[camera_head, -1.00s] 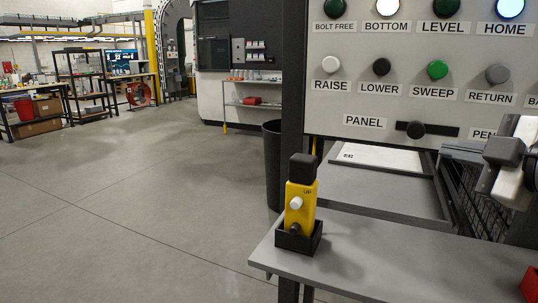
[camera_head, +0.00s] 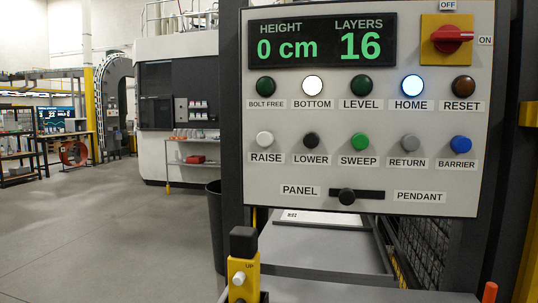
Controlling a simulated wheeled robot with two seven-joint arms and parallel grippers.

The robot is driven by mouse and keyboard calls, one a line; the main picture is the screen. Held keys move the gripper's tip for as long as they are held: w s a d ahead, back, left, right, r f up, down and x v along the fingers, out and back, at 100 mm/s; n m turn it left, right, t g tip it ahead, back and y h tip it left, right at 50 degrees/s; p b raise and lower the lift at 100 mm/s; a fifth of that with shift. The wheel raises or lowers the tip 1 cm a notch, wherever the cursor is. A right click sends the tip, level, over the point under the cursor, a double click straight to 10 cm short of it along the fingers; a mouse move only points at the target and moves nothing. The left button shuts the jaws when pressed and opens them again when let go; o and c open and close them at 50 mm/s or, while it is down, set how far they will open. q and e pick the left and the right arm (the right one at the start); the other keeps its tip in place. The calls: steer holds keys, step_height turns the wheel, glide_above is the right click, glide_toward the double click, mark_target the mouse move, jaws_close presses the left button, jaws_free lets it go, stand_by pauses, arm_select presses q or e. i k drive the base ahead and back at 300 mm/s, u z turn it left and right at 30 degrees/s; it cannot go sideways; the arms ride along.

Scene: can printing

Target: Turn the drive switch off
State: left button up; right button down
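The drive switch (camera_head: 452,39) is a red rotary knob on a yellow square plate at the top right of the grey control panel (camera_head: 225,195). Its handle lies level and points right, toward the ON label (camera_head: 485,41). The OFF label (camera_head: 447,6) is above the plate. Neither of my grippers shows in the head view.
The panel's display (camera_head: 322,41) reads 0 cm and 16 layers, with lamps and buttons below it. A slider (camera_head: 347,196) sits toward PANEL. A yellow pendant (camera_head: 243,275) stands at the lower left by a shelf. Open floor lies to the left.

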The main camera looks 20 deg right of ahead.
mark_target(448, 38)
steer(key=z, duration=0.85)
steer(key=k, duration=0.15)
steer(key=z, duration=1.6)
steer(key=i, duration=0.35)
steer(key=u, duration=0.4)
